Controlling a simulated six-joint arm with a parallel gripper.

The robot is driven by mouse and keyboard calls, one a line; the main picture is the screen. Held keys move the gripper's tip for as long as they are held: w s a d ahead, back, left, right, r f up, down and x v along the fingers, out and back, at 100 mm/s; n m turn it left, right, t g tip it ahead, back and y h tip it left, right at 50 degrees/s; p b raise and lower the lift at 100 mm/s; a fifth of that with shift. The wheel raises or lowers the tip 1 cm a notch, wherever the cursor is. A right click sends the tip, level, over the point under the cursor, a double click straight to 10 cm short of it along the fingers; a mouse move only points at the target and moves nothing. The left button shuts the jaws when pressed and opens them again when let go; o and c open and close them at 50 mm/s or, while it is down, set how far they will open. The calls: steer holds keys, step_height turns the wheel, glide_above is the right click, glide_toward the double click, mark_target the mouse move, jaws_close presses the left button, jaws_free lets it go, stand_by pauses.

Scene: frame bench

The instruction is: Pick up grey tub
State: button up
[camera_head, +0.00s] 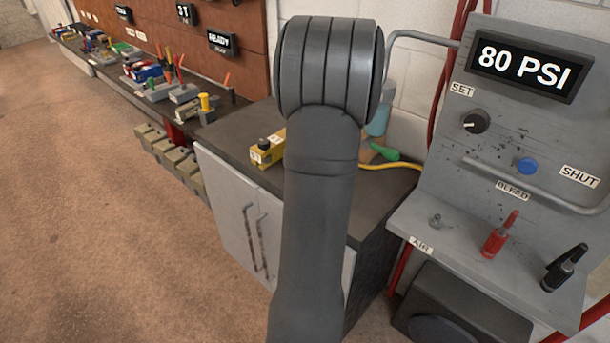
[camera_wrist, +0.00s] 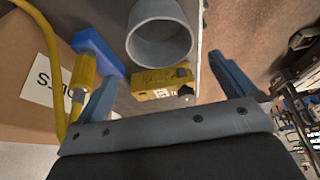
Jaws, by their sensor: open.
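The grey tub (camera_wrist: 162,42) is a round, open-topped container at the top middle of the wrist view. Its rim faces the camera and its inside looks empty. My gripper (camera_wrist: 162,74) is open, with its two blue-grey fingers spread wide on the left and right. The tub appears beyond the fingertips, between their lines, with nothing held. In the head view my own arm covers the middle of the bench, and I cannot make out the gripper or surely the tub there.
A yellow box (camera_wrist: 163,82) lies between the fingers, near the tub; a yellow block (camera_head: 267,150) shows on the dark bench (camera_head: 240,127). A blue piece (camera_wrist: 99,50) and yellow hose (camera_wrist: 54,60) are left of the tub. The grey air panel (camera_head: 500,150) stands right.

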steer(key=x, duration=0.7)
steer(key=shift+w+f, duration=0.1)
steer(key=shift+f, duration=0.2)
steer(key=x, duration=0.5)
steer(key=shift+d+f, duration=0.1)
steer(key=shift+f, duration=0.1)
steer(key=c, duration=0.6)
